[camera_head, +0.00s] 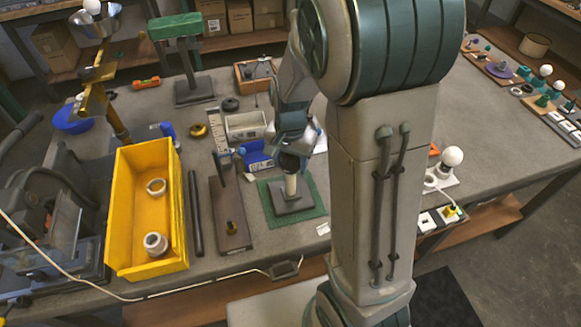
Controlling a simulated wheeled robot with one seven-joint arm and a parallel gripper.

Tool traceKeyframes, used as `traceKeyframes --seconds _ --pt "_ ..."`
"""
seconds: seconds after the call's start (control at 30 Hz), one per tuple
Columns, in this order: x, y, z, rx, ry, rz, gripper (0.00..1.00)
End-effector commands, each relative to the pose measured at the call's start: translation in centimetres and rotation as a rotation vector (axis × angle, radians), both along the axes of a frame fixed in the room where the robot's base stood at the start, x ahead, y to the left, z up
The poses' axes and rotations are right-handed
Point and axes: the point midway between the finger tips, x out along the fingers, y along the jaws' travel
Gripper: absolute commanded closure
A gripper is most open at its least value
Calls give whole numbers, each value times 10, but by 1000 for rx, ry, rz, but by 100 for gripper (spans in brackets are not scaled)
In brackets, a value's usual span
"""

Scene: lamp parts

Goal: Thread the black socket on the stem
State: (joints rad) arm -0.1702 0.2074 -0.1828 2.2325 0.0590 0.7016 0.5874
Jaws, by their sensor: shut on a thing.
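The stem (291,185) is a short, cream-coloured upright post on a dark grey square base (300,205). The base sits on a green mat (317,222) near the middle of the table. My gripper (292,158) points down right above the stem, shut on the black socket (291,164). The socket is small, dark and partly hidden by the gripper. It is in line with the stem's top in this view. I cannot tell whether it touches the stem or how far it is on.
A yellow bin (129,215) holding two pale rings stands on the left. A black rod (195,212) and a brown board (231,236) with an upright part lie between bin and mat. A blue block (254,152) is close behind the gripper. A white bulb (452,156) stands right of my arm.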

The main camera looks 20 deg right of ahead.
Motion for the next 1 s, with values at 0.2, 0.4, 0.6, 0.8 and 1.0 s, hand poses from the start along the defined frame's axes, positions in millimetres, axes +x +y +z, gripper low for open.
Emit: traceKeyframes --seconds 0.2,0.4,0.6,0.8,1.0 --pt "-4 2 -4 -1 17 -253 76" --pt "-4 2 -6 -1 15 -390 76" --pt "-4 2 -7 -1 15 -398 76" --pt "-4 2 -6 -2 17 -444 76" --pt "-3 3 -7 0 15 -498 23"
